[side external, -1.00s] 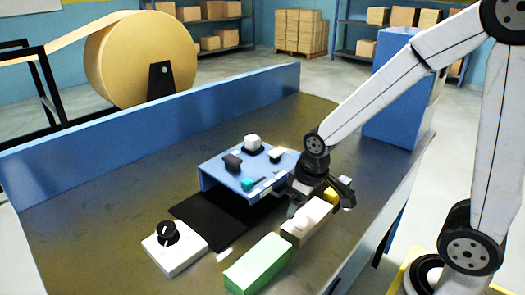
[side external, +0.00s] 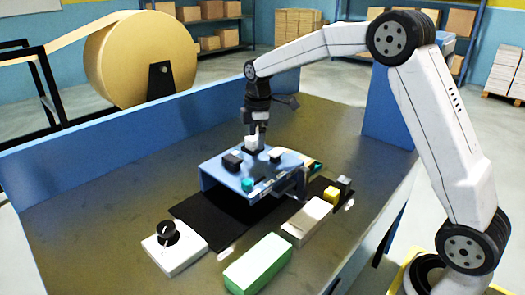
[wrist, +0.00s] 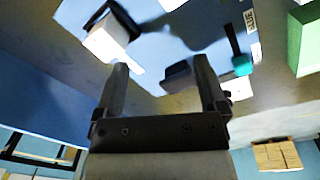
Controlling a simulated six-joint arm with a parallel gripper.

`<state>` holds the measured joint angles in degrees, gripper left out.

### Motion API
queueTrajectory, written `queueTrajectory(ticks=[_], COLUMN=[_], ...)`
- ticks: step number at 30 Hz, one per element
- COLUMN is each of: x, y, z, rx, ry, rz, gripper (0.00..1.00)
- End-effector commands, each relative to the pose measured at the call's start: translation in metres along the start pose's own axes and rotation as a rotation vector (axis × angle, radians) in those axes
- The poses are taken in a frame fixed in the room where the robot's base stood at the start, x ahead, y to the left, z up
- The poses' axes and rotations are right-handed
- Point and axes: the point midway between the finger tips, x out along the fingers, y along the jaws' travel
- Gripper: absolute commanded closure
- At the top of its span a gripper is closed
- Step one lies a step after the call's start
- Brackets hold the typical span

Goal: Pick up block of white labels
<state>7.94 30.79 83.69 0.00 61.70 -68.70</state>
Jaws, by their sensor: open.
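A small white block (side external: 251,142) sits on a black base on top of the blue raised platform (side external: 222,170). In the wrist view the white block (wrist: 108,38) shows at upper left, just outside the left finger. My gripper (side external: 257,128) is over the platform's back part, close above the white block, which it partly hides. In the wrist view my gripper (wrist: 162,65) has its fingers spread, with nothing held between them. I cannot tell from these views whether a finger touches the block.
On the platform are a dark block (side external: 233,161), a teal block (side external: 247,185) and a black-based piece (side external: 275,156). A green box (side external: 258,263), a pale box (side external: 307,221), a yellow block (side external: 331,194) and a white knob box (side external: 174,248) stand on the table. A blue wall (side external: 150,120) runs behind.

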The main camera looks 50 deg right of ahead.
Motion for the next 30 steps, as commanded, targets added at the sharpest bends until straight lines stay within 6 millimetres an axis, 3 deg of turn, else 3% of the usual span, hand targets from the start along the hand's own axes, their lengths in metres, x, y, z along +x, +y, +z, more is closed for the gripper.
queueTrajectory(ticks=[6, 12, 23, 30], x=[-0.012, -0.021, -0.026, -0.013], y=[0.036, 0.058, 0.067, 0.065], z=[0.003, 0.007, 0.009, 0.009], rx=[-0.202, -0.357, -0.438, -0.437], ry=[-0.009, -0.011, -0.010, -0.010], rz=[-0.030, -0.053, -0.067, -0.068], gripper=[0.09, 0.09, 0.09, 0.09])
